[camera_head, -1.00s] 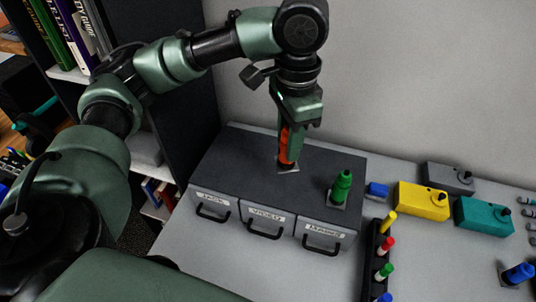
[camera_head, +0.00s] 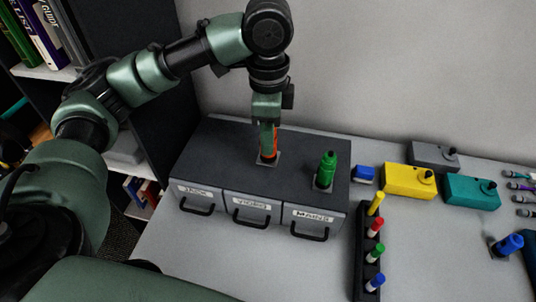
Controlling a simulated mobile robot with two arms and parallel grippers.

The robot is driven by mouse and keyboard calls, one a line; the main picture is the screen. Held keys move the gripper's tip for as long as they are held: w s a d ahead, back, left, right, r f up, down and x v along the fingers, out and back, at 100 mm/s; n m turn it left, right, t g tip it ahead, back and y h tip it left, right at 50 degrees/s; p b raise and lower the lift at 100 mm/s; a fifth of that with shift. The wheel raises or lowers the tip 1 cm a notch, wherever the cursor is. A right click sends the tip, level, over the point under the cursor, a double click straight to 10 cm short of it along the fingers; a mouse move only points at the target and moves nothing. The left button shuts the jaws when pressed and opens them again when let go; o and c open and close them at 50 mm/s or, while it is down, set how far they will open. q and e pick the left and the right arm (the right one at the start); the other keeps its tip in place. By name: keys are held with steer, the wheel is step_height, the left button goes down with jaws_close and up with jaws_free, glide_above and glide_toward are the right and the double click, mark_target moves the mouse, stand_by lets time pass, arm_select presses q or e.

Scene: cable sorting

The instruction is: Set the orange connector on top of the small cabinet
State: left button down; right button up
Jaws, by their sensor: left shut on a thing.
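The orange connector (camera_head: 274,143) is upright at the top of the small cabinet (camera_head: 213,149), left of the green connector. Its lower end is at a small light square plate (camera_head: 268,161) on the cabinet top; I cannot tell whether it bears its weight there. My left gripper (camera_head: 269,140) points down and is shut on the orange connector, hiding much of it. A green connector (camera_head: 327,170) stands on the right part of the cabinet top. My right gripper is not in view.
The cabinet has three labelled drawers with black handles (camera_head: 251,218). To its right are a blue block (camera_head: 364,174), a yellow box (camera_head: 409,181), a teal box (camera_head: 472,192) and a grey box (camera_head: 433,154). A black rack (camera_head: 364,240) holds several coloured pegs. A bookshelf (camera_head: 60,73) stands left.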

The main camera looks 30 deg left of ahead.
arm_select(q)
steer(key=shift+f, duration=2.9)
steer(key=c, duration=1)
jaws_free()
steer(key=shift+f, duration=0.1)
steer(key=shift+c, duration=0.2)
step_height(320, 180, up, 12)
steer(key=shift+r, duration=0.15)
